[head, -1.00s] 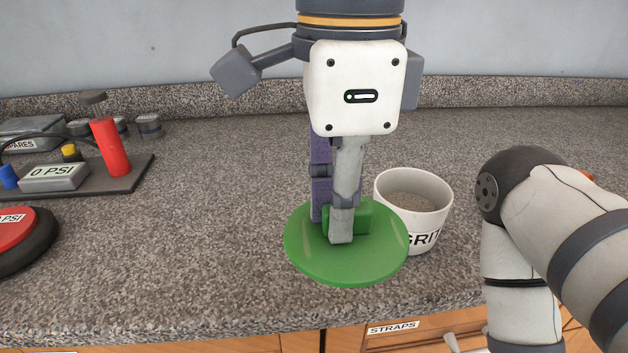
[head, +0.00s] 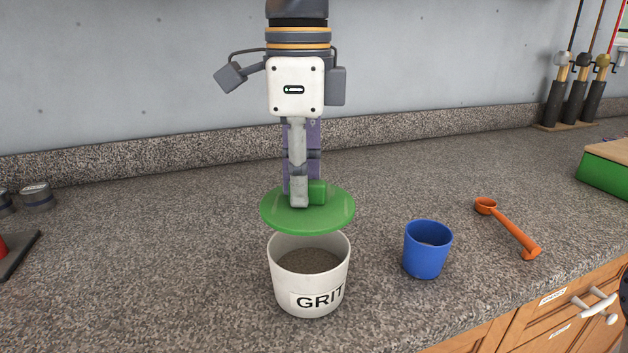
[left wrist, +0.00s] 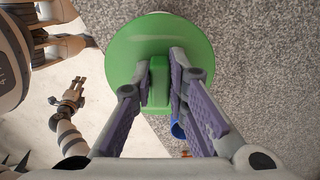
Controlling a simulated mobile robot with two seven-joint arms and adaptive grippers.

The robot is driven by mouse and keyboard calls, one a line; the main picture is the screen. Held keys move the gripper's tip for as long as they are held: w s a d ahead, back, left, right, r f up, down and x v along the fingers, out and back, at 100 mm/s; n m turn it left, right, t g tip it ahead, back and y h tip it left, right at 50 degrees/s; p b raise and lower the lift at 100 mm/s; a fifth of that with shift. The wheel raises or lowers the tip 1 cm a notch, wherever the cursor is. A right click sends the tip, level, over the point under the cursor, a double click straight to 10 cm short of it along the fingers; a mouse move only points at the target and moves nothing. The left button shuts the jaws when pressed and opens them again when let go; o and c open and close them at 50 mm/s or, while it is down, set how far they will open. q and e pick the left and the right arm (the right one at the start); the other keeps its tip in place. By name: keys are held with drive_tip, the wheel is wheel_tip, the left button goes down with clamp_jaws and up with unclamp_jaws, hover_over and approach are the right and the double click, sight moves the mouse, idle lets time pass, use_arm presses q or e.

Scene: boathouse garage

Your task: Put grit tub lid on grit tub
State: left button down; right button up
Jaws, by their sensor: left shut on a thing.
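The grit tub (head: 308,285) is a white tub marked GRIT, upright on the counter in the head view, open at the top with grey grit inside. The grit tub lid (head: 335,212) is a green disc with a block handle. My left gripper (head: 304,198) points down and is shut on that handle. It holds the lid roughly level, above and slightly behind the tub's opening in the head view, apart from the rim. My right gripper (left wrist: 72,95) shows small in the left wrist view.
A blue cup (head: 427,250) stands right of the tub, with an orange scoop (head: 508,227) beyond it. A green box (head: 606,170) and a rack of rods (head: 572,95) are at the far right. Small tins (head: 37,197) sit at the left. The counter behind the tub is clear.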

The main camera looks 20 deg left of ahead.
sight(302, 212)
use_arm(q)
drive_tip(key=shift+f, duration=2.3)
drive_tip(key=shift+f, duration=0.7)
drive_tip(key=c, duration=1.5)
unclamp_jaws()
wheel_tip(302, 212, up, 12)
